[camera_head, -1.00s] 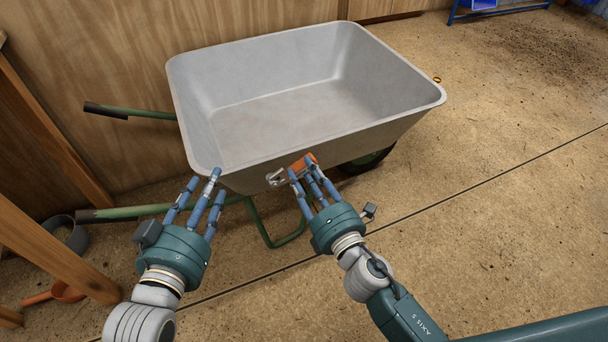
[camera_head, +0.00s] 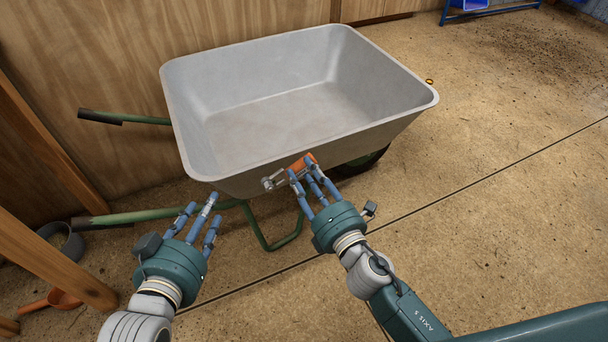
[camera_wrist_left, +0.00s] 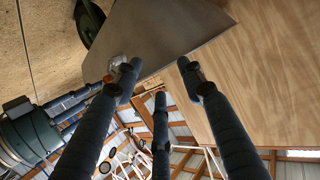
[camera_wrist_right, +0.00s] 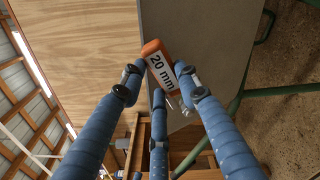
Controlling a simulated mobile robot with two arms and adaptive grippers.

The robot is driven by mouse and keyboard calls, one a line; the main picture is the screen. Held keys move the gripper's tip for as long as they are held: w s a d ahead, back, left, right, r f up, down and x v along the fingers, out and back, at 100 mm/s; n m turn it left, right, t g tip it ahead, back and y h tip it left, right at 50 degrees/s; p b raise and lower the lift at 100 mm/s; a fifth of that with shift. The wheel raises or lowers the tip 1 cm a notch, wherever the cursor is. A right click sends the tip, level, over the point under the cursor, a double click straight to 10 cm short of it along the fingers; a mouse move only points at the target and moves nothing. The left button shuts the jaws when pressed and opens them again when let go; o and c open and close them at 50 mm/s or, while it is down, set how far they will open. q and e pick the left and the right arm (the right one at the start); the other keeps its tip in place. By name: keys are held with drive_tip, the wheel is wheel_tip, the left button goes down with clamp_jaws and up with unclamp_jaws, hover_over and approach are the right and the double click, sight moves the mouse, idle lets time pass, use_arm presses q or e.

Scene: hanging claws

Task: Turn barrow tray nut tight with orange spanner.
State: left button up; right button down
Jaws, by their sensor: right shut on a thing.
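The barrow tray (camera_head: 300,110) is grey metal and stands in the middle of the head view. The orange spanner (camera_head: 304,163) has its metal head (camera_head: 270,182) at the near side wall of the tray. My right gripper (camera_head: 308,182) is shut on its orange handle, which reads "20 mm" in the right wrist view (camera_wrist_right: 157,64). The nut is hidden or too small to tell, so I cannot see how the spanner sits on it. My left gripper (camera_head: 200,215) is open and empty by the tray's near left corner, with its fingers spread in the left wrist view (camera_wrist_left: 160,85).
Green barrow handles (camera_head: 140,215) stick out to the left, and a green leg (camera_head: 275,243) stands below the tray. A wooden post (camera_head: 55,262) and an orange scoop-like thing (camera_head: 62,299) are at lower left. A plywood wall stands behind.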

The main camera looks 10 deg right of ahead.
use_arm(q)
drive_tip(key=s+a+f+g+y+p, duration=0.1)
drive_tip(key=s+a+f+g, duration=0.1)
drive_tip(key=s+f+g, duration=0.1)
drive_tip(key=shift+s+f, duration=0.45)
drive_tip(key=shift+f, duration=0.9)
use_arm(e)
drive_tip(key=shift+w+d+r, duration=0.2)
drive_tip(key=shift+d+r, duration=0.1)
drive_tip(key=shift+d, duration=0.25)
drive_tip(key=shift+w+d+r, duration=0.15)
drive_tip(key=shift+d+r, duration=0.15)
drive_tip(key=shift+d, duration=0.2)
use_arm(q)
drive_tip(key=w+r+t, duration=0.1)
drive_tip(key=w+d+r, duration=0.1)
drive_tip(key=r, duration=0.1)
drive_tip(key=w+r+t, duration=0.1)
drive_tip(key=shift+w+d+r+t+h+b, duration=0.15)
drive_tip(key=shift+d+r+t+h+b, duration=0.15)
drive_tip(key=shift+h+b, duration=0.1)
use_arm(e)
drive_tip(key=v, duration=0.5)
use_arm(q)
drive_tip(key=shift+f, duration=0.1)
use_arm(e)
drive_tip(key=shift+r, duration=0.1)
